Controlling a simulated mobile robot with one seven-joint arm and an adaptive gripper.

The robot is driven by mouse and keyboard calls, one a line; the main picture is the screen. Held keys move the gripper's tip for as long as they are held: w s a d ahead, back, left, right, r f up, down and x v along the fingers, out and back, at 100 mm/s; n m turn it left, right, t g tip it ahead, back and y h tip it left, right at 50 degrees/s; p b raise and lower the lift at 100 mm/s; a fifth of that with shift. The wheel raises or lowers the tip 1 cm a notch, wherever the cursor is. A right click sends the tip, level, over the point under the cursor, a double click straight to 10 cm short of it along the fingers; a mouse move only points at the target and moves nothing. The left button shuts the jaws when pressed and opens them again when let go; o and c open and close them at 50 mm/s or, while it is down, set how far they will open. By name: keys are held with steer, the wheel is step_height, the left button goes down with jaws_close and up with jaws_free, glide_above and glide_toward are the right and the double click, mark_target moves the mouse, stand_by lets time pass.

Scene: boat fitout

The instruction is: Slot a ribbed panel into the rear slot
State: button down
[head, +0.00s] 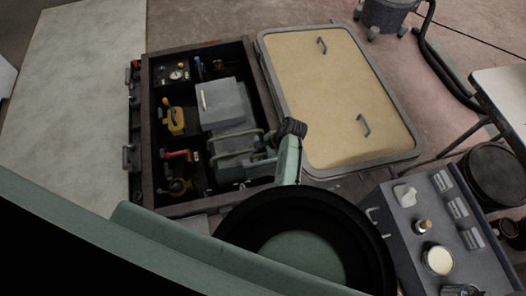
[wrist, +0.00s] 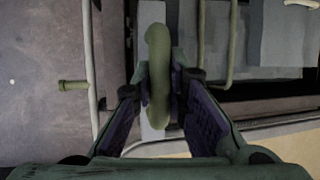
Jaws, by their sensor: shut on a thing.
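My gripper (wrist: 159,72) is shut on a green curved handle (wrist: 158,45) in the wrist view. A narrow pale grey strip (wrist: 152,14) lies right behind the handle, seen edge-on; I take it as the held panel, but no ribs show on it. In the head view my gripper is over the lower right of a dark open case and is mostly hidden by my wrist. Grey panels with pale bars (head: 235,145) lie beside it in the case. I cannot tell which gap is the rear slot.
The open case (head: 150,150) also holds a grey block (head: 222,104), a yellow tool (head: 174,118) and a gauge unit (head: 176,73). A tan hatch panel (head: 325,90) with two handles lies to its right. A grey box (head: 435,225) with jars stands at lower right.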

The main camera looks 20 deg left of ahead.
mark_target(262, 163)
step_height(262, 163, down, 8)
steer(key=b, duration=0.7)
steer(key=shift+r, duration=0.15)
steer(key=shift+f+b, duration=0.35)
steer(key=shift+f, duration=0.4)
steer(key=shift+f+b, duration=3.45)
steer(key=shift+f, duration=1.8)
steer(key=shift+f+b, duration=0.3)
steer(key=shift+f, duration=0.05)
steer(key=shift+w+f, duration=0.1)
